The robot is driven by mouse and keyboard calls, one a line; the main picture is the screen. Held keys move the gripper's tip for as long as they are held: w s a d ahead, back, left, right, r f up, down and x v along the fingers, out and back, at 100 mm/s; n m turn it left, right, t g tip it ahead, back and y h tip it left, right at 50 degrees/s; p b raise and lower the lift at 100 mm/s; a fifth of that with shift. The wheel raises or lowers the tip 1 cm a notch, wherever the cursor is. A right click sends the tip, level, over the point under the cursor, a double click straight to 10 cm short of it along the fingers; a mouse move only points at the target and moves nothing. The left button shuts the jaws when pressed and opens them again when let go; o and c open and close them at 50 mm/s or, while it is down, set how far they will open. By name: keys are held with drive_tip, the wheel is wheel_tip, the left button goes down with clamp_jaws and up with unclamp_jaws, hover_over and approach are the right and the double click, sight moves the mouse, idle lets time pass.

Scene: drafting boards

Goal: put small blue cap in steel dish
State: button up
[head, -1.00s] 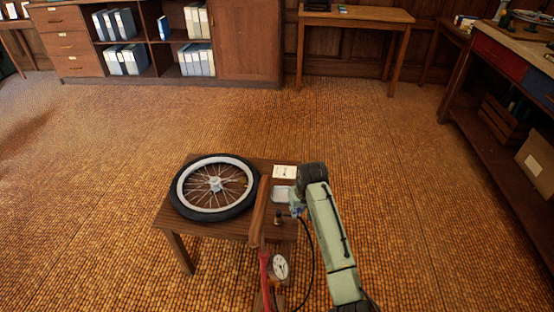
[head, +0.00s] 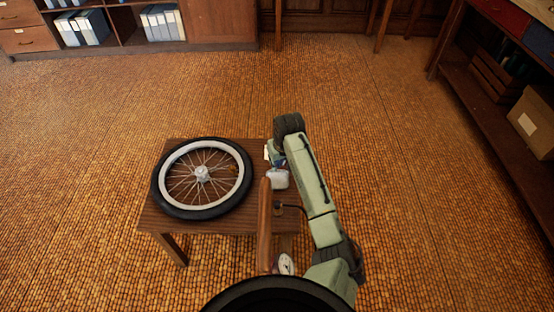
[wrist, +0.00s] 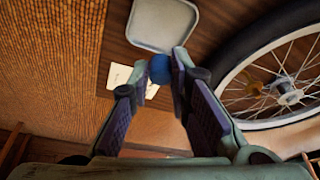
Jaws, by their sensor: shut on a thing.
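The small blue cap (wrist: 160,69) is between the fingertips of my gripper (wrist: 155,76) in the wrist view. The gripper is shut on it and holds it above the small table (head: 232,226). The steel dish (wrist: 162,26) lies just beyond the fingertips in the wrist view, empty where it shows. In the head view the dish (head: 279,180) is on the table's right side, partly covered by my arm. My gripper (head: 274,156) is near its far edge there; the cap is hard to make out in that view.
A spoked wheel (head: 202,177) with a black tyre fills the table's left half. A wooden handle (head: 265,220) stands up in front of the dish, with a gauge (head: 285,264) below. A white card (wrist: 121,77) lies near the dish.

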drive_tip(key=shift+f+b, duration=3.25)
drive_tip(key=shift+f, duration=0.6)
drive_tip(key=o, duration=0.8)
drive_tip(key=shift+c, duration=0.2)
drive_tip(key=v, duration=1.2)
